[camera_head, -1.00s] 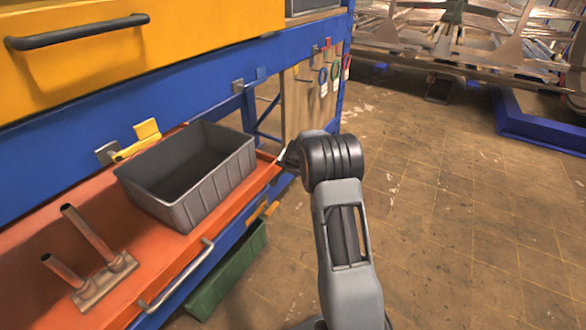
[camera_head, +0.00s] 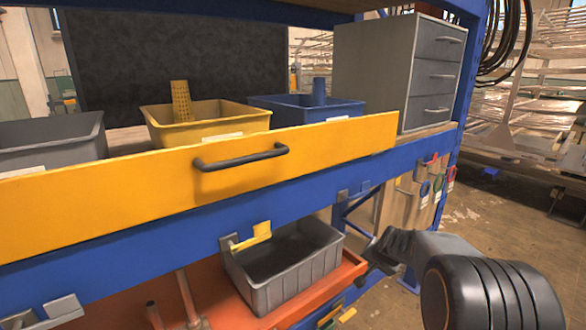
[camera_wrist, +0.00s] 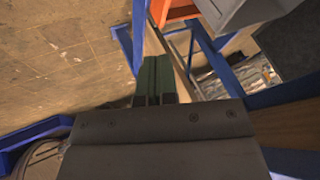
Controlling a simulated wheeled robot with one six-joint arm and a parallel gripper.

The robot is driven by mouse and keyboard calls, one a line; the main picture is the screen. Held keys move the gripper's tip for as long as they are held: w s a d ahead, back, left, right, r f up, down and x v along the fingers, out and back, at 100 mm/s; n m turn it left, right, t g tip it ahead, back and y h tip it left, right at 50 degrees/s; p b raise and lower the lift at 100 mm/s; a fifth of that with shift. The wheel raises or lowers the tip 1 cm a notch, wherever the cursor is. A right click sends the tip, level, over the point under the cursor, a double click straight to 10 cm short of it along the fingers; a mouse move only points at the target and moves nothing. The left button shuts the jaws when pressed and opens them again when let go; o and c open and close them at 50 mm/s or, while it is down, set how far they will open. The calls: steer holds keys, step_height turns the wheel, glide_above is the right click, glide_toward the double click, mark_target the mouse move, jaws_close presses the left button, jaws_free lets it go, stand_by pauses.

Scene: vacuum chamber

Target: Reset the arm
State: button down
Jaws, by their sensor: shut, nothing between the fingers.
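My gripper shows in the wrist view (camera_wrist: 154,98), its two dark fingers together with nothing between them. In the head view my arm is at the lower right, and the gripper end (camera_head: 380,250) is close to the right end of the orange lower drawer (camera_head: 348,268). The fingertips are hard to make out there.
A grey bin (camera_head: 290,285) stands in the orange drawer beside metal tubes (camera_head: 188,300). Above is a yellow drawer front (camera_head: 120,190) with a black handle (camera_head: 240,157). Yellow (camera_head: 210,128) and blue (camera_head: 300,112) bins stand behind it. Floor is open at right.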

steer(key=s+a+r+n+p, duration=0.1)
steer(key=s+a+r+p, duration=0.1)
steer(key=s+r+p, duration=0.3)
steer(key=s+a+r+n+g+p, duration=0.1)
steer(key=s+a+r+n, duration=0.15)
steer(key=r, duration=0.45)
steer(key=s+a+r+n+p, duration=0.1)
steer(key=s+a+r+p, duration=0.25)
steer(key=s+r, duration=0.2)
steer(key=s+a+r+n+g+p, duration=0.1)
steer(key=s+r+p, duration=0.3)
steer(key=s, duration=0.2)
steer(key=s+a+r+n+g+p, duration=0.1)
steer(key=s+r+n+p, duration=0.1)
steer(key=s+r+p, duration=0.2)
steer(key=s+p, duration=0.1)
steer(key=s, duration=0.2)
steer(key=shift+s+r, duration=0.2)
steer(key=shift+r, duration=0.15)
steer(key=c, duration=1.8)
jaws_free()
